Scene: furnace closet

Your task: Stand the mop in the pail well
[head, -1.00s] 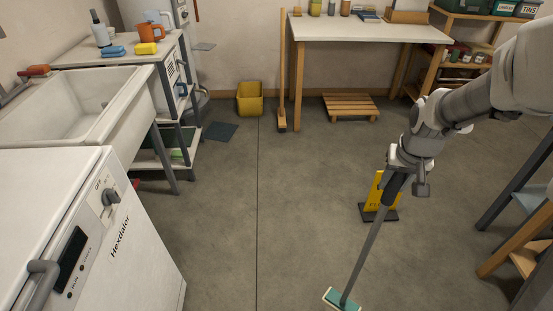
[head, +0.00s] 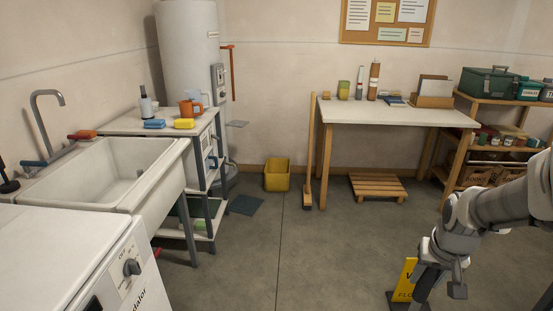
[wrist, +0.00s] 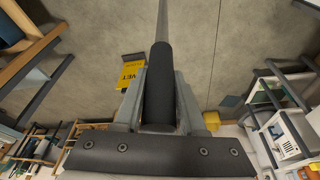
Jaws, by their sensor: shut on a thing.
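My gripper (head: 430,272) is at the lower right of the head view. In the wrist view its fingers (wrist: 158,105) are shut on the dark grip of the mop (wrist: 160,80). The mop's grey pole runs away from the fingers to the top edge of the wrist view. The mop's head is outside both current views. The yellow pail (head: 277,175) stands on the floor by the back wall, left of the white table and well apart from my gripper. It also shows in the wrist view (wrist: 211,121). The inside of the pail is too small to make out.
A yellow wet-floor sign (head: 404,281) stands beside my gripper. A broom (head: 309,150) stands upright at the left end of the white table (head: 390,112). A wooden slatted platform (head: 377,186) lies below. A dark mat (head: 245,205) lies near the pail. The middle floor is clear.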

